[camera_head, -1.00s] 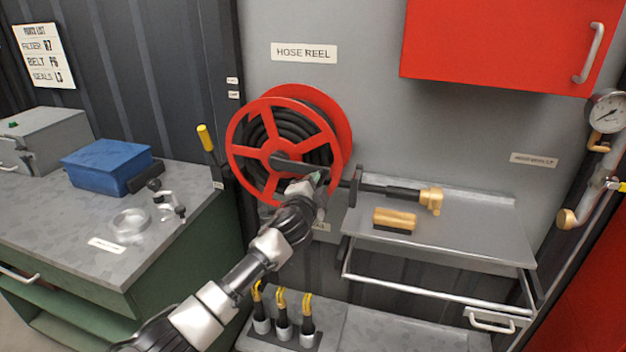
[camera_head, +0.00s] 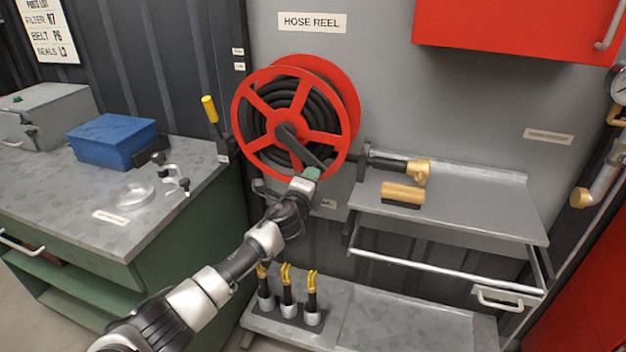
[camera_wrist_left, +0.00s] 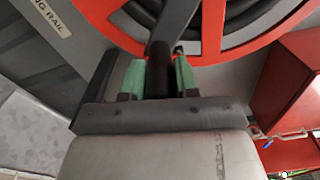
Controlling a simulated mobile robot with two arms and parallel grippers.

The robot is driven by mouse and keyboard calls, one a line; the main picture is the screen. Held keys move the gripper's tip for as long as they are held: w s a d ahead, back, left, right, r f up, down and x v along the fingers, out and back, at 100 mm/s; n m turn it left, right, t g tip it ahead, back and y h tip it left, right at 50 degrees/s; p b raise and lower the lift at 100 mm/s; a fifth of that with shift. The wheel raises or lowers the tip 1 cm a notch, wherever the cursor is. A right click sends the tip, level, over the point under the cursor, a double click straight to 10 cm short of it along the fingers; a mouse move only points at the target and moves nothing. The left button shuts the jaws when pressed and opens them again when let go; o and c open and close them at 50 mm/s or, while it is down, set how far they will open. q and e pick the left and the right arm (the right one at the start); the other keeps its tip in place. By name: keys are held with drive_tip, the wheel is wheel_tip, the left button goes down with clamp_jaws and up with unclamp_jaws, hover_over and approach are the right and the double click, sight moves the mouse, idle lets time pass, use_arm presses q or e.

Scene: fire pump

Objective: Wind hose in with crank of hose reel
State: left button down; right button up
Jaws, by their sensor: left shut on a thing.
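The red hose reel (camera_head: 262,95) is on the grey wall under the "HOSE REEL" label, with black hose (camera_head: 318,112) coiled inside. Its dark crank arm (camera_head: 299,146) slants from the hub down to the right. My left gripper (camera_head: 309,176) is at the crank's outer end, low on the reel's front. In the left wrist view its green finger pads (camera_wrist_left: 160,77) are closed on both sides of the dark crank handle (camera_wrist_left: 160,70). The hose's brass nozzle (camera_head: 418,172) lies at the shelf's left part, right of the reel. My right gripper is not in view.
A grey shelf (camera_head: 480,210) holds a wooden brush (camera_head: 402,194). Below stand several yellow-tipped tools (camera_head: 287,290). On the left, a workbench (camera_head: 75,205) carries a blue box (camera_head: 112,142). A yellow-handled lever (camera_head: 210,110) stands left of the reel. A red cabinet (camera_head: 520,28) hangs upper right.

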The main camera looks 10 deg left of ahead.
use_arm(q)
drive_tip(key=shift+f, duration=0.25)
drive_tip(key=c, duration=0.8)
unclamp_jaws()
drive_tip(key=shift+a, duration=0.1)
drive_tip(key=shift+c, duration=0.2)
drive_tip(key=shift+r, duration=0.1)
drive_tip(key=s, duration=1)
drive_tip(key=shift+s+a, duration=0.4)
